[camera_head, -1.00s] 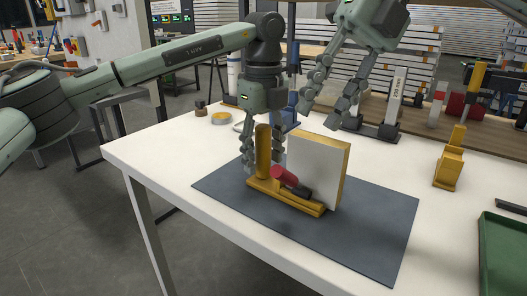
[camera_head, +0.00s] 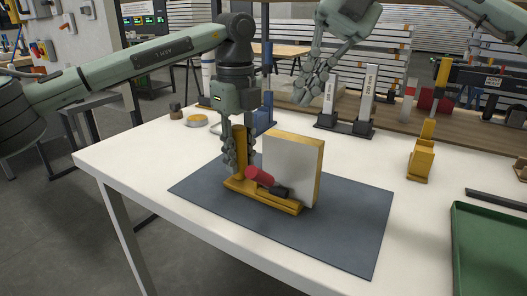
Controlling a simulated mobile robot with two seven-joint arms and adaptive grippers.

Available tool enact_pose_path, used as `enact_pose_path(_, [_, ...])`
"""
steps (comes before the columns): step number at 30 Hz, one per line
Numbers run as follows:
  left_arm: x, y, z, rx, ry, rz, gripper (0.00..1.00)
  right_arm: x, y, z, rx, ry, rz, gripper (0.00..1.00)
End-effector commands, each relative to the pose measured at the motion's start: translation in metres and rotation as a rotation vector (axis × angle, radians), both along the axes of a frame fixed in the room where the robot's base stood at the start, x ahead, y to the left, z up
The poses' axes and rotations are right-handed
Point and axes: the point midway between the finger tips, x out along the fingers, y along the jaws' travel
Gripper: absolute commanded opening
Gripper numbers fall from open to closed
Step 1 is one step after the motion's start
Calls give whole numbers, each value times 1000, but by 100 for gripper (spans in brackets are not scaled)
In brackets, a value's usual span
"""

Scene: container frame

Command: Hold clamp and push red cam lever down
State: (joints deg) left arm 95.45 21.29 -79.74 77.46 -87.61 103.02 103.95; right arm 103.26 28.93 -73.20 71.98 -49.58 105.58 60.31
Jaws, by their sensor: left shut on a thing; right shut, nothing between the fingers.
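A yellow clamp (camera_head: 236,186) stands on the dark mat (camera_head: 345,245), with a flat base and an upright post. A white panel with yellow edges (camera_head: 292,163) stands upright just behind the clamp. My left gripper (camera_head: 239,160) points down and is shut around the clamp's upright post. My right gripper (camera_head: 310,88) is shut and empty, raised in the air above and behind the panel.
A green tray (camera_head: 460,250) is at the right table edge. A second yellow fixture (camera_head: 420,160) stands right of the mat. Two upright plates on dark bases (camera_head: 330,122) stand at the back. A yellow roll (camera_head: 197,120) lies at the back left.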

Motion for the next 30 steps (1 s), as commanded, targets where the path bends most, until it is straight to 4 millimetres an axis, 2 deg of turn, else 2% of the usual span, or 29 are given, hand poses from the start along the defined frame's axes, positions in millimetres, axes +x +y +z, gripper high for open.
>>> enact_pose_path(3, [0, 0, 1, -1, -1, 0, 0, 15, -10, 8, -61, 184, -200, 0])
enact_pose_path(10, [0, 0, 0, -1, -1, 0, 0, 28, -24, 14, -154, 412, -423, 0])
enact_pose_path(23, [0, 0, 1, -1, -1, 0, 0, 28, -25, 14, -167, 437, -448, 0])
enact_pose_path(30, [0, 0, 1, -1, -1, 0, 0, 13, -10, -9, -169, 436, -445, 0])
